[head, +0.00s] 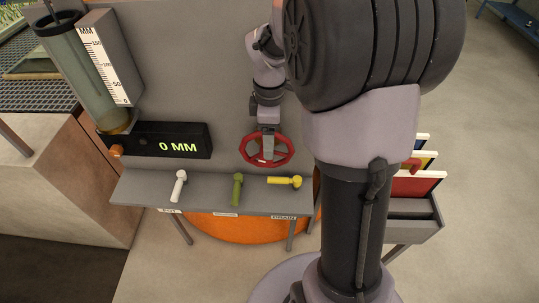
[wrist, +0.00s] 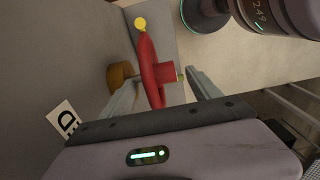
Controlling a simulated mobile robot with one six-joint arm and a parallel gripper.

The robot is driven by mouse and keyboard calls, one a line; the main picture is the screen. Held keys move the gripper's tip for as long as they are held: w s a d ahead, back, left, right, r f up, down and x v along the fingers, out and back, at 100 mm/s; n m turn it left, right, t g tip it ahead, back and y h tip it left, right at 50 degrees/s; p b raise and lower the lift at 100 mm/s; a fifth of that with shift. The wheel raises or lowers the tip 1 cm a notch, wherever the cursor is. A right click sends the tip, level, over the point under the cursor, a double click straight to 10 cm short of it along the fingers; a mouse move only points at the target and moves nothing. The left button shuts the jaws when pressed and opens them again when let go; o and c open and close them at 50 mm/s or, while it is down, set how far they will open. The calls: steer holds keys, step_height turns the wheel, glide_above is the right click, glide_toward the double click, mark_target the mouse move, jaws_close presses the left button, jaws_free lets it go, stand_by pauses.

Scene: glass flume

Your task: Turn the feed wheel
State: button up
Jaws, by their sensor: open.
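The red feed wheel (head: 267,150) sits in front of the grey panel, above the right part of the shelf. It also shows in the wrist view (wrist: 150,70), nearly edge-on, with a red hub and a brown round piece beside it. My gripper (head: 267,131) is at the wheel's upper side in the head view. In the wrist view its two fingers (wrist: 162,76) are spread apart, with part of the wheel and its hub between them in the picture. I cannot tell whether either finger touches the wheel. My arm hides part of the panel's right side.
Below the wheel, a grey shelf (head: 145,189) carries a white handle (head: 179,186), a green handle (head: 237,189) and a yellow handle (head: 285,181). A display (head: 160,142) reads 0 MM beside a glass tube (head: 90,80). Coloured panels (head: 418,184) stand in a rack at right.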

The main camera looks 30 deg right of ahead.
step_height(320, 180, down, 6)
steer(key=shift+r+b, duration=0.2)
steer(key=shift+b, duration=0.3)
jaws_close()
